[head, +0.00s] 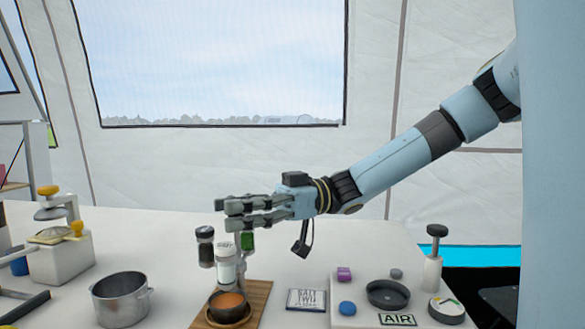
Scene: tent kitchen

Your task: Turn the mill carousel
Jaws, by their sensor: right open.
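The mill carousel carries a dark-topped mill (205,247), a white mill (226,267) and a green one (248,240) around a grey post, on the left half of a wooden board (260,296). A bowl (229,308) with orange contents sits on the board in front of the white mill. My right gripper (224,213) reaches in from the right and hangs level just above the mills, its fingers pointing left. It is open and holds nothing. The fingers cover the carousel's top, and I cannot tell whether they touch it. My left gripper is not in view.
A metal pot (121,300) stands left of the board. A white press-like device (62,245) is behind it. Right of the board lie a lettered card (306,299) and a pale slab (350,312) with small parts. A dark-knobbed white bottle (433,272) stands farther right.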

